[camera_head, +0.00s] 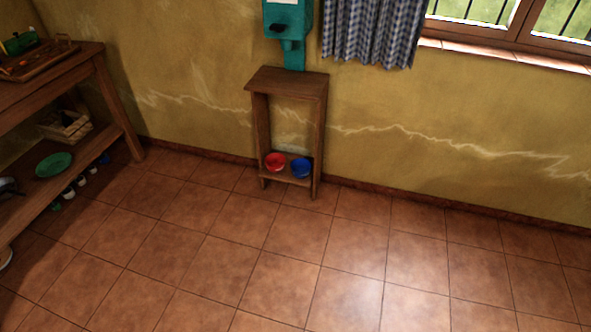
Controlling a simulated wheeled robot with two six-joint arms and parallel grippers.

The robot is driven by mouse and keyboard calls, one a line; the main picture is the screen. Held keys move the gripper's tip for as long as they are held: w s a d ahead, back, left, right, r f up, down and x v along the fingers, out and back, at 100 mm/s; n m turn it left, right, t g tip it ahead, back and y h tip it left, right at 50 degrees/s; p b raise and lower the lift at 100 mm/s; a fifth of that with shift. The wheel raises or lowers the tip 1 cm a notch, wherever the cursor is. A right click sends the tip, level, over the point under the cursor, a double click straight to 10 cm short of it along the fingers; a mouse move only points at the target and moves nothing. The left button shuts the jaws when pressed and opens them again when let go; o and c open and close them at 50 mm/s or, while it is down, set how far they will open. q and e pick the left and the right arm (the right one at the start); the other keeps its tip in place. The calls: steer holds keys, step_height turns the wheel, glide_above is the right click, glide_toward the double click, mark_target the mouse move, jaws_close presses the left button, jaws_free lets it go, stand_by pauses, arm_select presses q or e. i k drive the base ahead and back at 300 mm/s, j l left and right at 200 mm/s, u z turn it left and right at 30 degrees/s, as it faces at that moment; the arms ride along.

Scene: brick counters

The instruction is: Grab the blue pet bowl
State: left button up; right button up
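A small blue bowl (301,168) sits on the low shelf of a narrow wooden stand (287,78) against the far wall. A red bowl (275,161) sits just to its left on the same shelf. Both bowls look upright. The stand's sides and top frame the bowls, and its front is open. The stand is some distance away across the floor. Neither of my grippers shows in the head view.
A teal dispenser (288,28) is above the stand. A wooden table (88,75) with a lower shelf stands at the left, holding a green plate (54,165) and a crate (66,127). The tiled floor (290,262) before the stand is clear.

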mark_target(301, 168)
steer(key=i+l+u, duration=0.1)
steer(key=i+l, duration=0.2)
steer(key=i+l+u, duration=0.1)
steer(key=i+l, duration=0.2)
steer(key=i+l+u, duration=0.15)
steer(key=i+l, duration=0.15)
steer(key=i+l+u, duration=0.1)
steer(key=i+l, duration=0.15)
steer(key=l, duration=0.15)
steer(key=i+l+u, duration=0.1)
steer(key=i+l, duration=0.15)
steer(key=l, duration=0.15)
steer(key=i+l+u, duration=0.1)
steer(key=i+l, duration=0.15)
steer(key=l, duration=0.15)
steer(key=i+l+u, duration=0.1)
steer(key=l, duration=0.3)
steer(key=i, duration=0.15)
